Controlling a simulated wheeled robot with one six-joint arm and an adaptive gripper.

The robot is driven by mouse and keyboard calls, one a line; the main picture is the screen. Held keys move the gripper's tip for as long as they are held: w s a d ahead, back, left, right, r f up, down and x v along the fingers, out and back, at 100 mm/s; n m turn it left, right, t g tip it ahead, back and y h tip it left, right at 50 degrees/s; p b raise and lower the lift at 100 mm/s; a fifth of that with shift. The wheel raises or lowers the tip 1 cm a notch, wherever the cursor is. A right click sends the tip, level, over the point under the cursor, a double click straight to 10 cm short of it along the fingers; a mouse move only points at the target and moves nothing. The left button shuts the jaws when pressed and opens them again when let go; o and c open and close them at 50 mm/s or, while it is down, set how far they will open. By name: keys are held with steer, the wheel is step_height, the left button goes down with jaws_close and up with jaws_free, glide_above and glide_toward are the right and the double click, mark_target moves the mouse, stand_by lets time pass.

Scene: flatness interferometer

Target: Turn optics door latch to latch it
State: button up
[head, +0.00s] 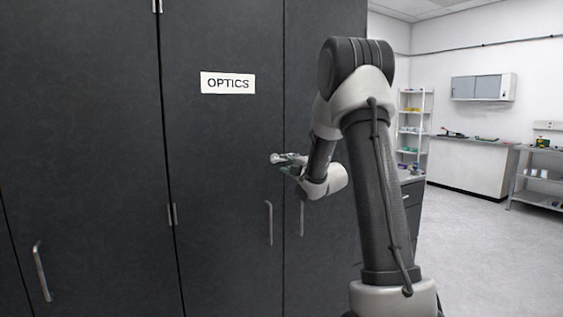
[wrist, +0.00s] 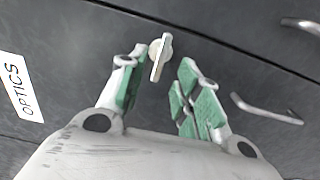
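The grey optics door (head: 222,130) carries an OPTICS label (head: 228,83) and stands closed in the head view. The door latch (wrist: 160,58) is a small pale turn-piece on a round base, seen in the wrist view. Its bar runs nearly upright in that picture, tilted slightly. My gripper (wrist: 158,80) is open, with its green-padded fingers on either side of the latch's lower end and visible gaps to both. In the head view my gripper (head: 287,164) is at the door's right part, and the latch is hard to make out beside the fingers.
A vertical door handle (head: 268,223) is below my gripper, with another handle (head: 301,218) on the neighbouring door to its right. A left door has its own handle (head: 41,271). Open floor (head: 470,240), shelves (head: 413,125) and a bench lie to the right.

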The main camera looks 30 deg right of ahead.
mark_target(280, 160)
steer(key=w, duration=0.7)
steer(key=shift+w+a+f, duration=0.1)
steer(key=shift+w+a, duration=0.05)
jaws_close()
